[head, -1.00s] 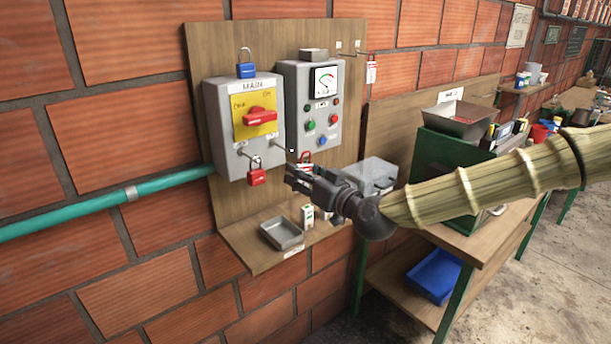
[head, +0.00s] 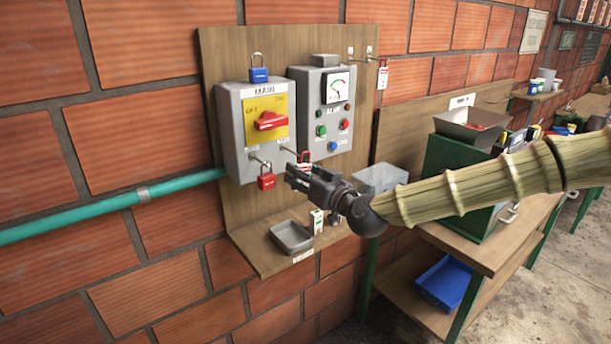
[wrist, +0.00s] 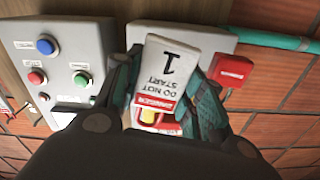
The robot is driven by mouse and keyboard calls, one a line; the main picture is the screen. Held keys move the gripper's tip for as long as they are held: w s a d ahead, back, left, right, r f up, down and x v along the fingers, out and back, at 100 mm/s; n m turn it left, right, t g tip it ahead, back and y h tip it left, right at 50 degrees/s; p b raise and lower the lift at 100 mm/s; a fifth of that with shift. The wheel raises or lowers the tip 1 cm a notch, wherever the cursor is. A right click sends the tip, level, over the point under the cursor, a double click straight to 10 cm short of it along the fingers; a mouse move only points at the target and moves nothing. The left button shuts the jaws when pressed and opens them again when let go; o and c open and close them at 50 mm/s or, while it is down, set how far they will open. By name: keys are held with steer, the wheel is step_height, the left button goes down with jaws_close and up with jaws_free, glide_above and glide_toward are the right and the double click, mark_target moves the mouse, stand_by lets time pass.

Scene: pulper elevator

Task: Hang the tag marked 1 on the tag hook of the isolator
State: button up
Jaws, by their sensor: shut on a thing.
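The isolator (head: 229,135) is a grey box marked MAIN with a yellow plate and a red handle; part of it shows behind the tag in the wrist view. The tag hook (head: 288,150) is a thin rod at its lower right. My gripper (head: 290,174) is just below and in front of that rod. In the wrist view, my gripper (wrist: 168,95) is shut on the tag marked 1 (wrist: 168,68), white with a red DANGER band. The tag appears apart from the hook; its hole is not clear.
A red padlock (head: 267,181) hangs from the isolator's left rod, close to my gripper. A grey control box (head: 306,103) with buttons stands to the right. Below are a small tray (head: 291,237) and a shelf. Another tag (head: 383,77) hangs at upper right.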

steer(key=shift+w+a+f+b, duration=0.3)
steer(key=shift+w+a, duration=0.25)
steer(key=shift+w, duration=0.2)
steer(key=shift+w+a+f+b, duration=0.3)
steer(key=shift+w+a, duration=0.2)
steer(key=shift+w, duration=0.2)
steer(key=o, duration=1)
steer(key=shift+c, duration=0.2)
